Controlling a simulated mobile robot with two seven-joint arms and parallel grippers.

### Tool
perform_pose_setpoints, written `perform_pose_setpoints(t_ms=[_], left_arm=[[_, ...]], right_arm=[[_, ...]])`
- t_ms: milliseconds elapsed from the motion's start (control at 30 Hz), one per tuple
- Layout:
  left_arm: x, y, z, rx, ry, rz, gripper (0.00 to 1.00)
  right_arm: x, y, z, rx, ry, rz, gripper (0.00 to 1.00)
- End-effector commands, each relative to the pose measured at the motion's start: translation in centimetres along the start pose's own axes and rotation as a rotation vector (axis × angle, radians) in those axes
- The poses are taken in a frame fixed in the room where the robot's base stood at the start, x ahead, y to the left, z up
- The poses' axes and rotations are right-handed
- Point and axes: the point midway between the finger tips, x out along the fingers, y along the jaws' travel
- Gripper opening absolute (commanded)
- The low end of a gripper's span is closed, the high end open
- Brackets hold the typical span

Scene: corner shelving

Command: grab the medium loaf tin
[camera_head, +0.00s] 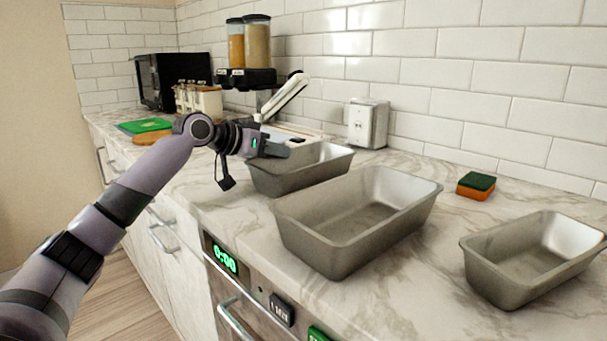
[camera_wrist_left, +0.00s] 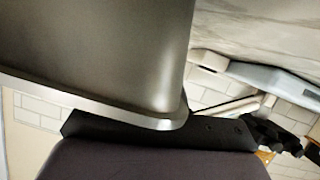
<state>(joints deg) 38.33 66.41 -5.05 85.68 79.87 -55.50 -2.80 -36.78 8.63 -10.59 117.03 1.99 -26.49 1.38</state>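Three grey metal loaf tins stand in a row on the marble counter. The largest (camera_head: 340,235) is in the middle, and the smallest-looking one (camera_head: 520,275) is at the right. The left one (camera_head: 290,180), which looks medium in size, is farther back. My left gripper (camera_head: 277,149) is at the left end of that tin's rim. In the left wrist view a tin wall with its rim (camera_wrist_left: 110,112) fills the upper left, close against a dark gripper part (camera_wrist_left: 160,132). The fingertips are hidden, so I cannot tell whether they close on the rim. My right gripper is not in view.
A white appliance with a raised bar (camera_head: 287,97) stands just behind the left tin. A metal box (camera_head: 367,123) is near the wall, and a green-and-orange sponge (camera_head: 476,185) lies behind the right tin. Dispensers (camera_head: 248,45) and a microwave (camera_head: 172,80) are farther back.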

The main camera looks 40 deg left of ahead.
Motion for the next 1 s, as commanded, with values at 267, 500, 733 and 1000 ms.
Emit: perform_pose_setpoints(t_ms=[267,500,733,1000], left_arm=[[-0.1,0.0,-0.1,0.000,0.003,0.000,0.00],[-0.3,0.1,-0.7,0.000,0.004,0.000,0.00],[-1.5,0.7,-3.6,0.000,0.008,0.001,0.00],[-4.2,1.9,-10.1,-0.001,0.010,0.003,0.00]], right_arm=[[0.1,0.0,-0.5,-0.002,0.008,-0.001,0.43],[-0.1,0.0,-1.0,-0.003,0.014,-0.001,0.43],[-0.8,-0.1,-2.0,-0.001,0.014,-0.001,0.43],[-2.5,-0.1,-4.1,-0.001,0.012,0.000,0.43]])
